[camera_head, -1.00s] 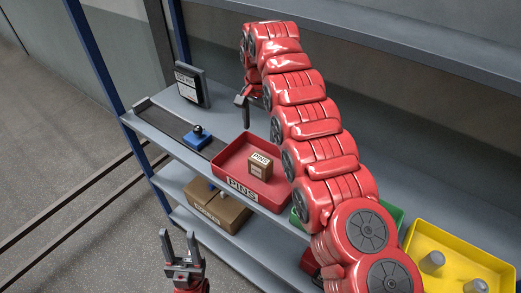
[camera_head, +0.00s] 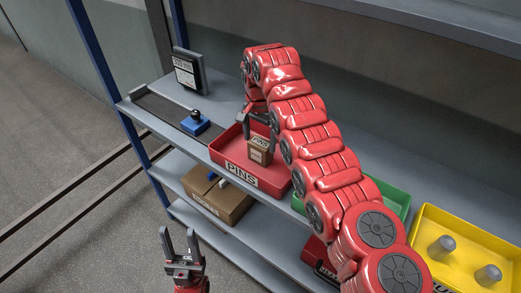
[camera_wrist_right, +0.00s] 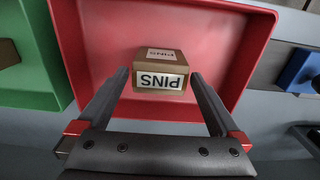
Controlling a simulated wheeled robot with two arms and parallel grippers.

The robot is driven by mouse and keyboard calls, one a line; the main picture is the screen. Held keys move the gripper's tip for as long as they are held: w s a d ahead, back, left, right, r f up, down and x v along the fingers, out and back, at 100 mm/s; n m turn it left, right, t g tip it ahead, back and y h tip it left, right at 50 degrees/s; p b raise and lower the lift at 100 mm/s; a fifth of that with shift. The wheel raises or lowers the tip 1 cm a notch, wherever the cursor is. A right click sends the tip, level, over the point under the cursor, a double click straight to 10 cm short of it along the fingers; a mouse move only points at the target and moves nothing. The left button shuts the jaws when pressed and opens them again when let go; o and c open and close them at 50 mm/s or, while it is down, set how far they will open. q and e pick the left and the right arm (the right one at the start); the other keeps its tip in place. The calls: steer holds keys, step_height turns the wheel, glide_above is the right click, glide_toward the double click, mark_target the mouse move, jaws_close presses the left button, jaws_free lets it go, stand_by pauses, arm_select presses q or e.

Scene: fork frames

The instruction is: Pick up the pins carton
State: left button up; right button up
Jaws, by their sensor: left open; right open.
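The pins carton (camera_head: 259,153) is a small brown box with white PINS labels. It stands in the red PINS tray (camera_head: 227,173) on the shelf. In the right wrist view the carton (camera_wrist_right: 160,80) lies between the fingertips of my right gripper (camera_wrist_right: 161,75), with a gap on each side. The right gripper (camera_head: 258,121) is open at the carton in the head view, its fingers partly hidden behind my arm. My left gripper (camera_head: 179,233) is open and empty, low in the head view in front of the shelves.
A blue object with a black knob (camera_head: 195,124) stands left of the tray. A black-framed sign (camera_head: 188,72) is behind it. A green tray (camera_head: 397,194) and a yellow tray (camera_head: 428,222) with grey cylinders are to the right. A cardboard box (camera_head: 226,203) sits on the shelf below.

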mark_target(261, 152)
steer(key=shift+f, duration=0.35)
steer(key=shift+f+p, duration=0.1)
steer(key=shift+p, duration=0.3)
step_height(261, 152, down, 4)
steer(key=p, duration=0.2)
steer(key=shift+w+d+f+p, duration=0.1)
steer(key=shift+d+f+p, duration=0.1)
steer(key=shift+p, duration=0.2)
steer(key=shift+f, duration=0.3)
steer(key=shift+w, duration=0.1)
steer(key=c, duration=1.3)
steer(key=shift+r, duration=0.1)
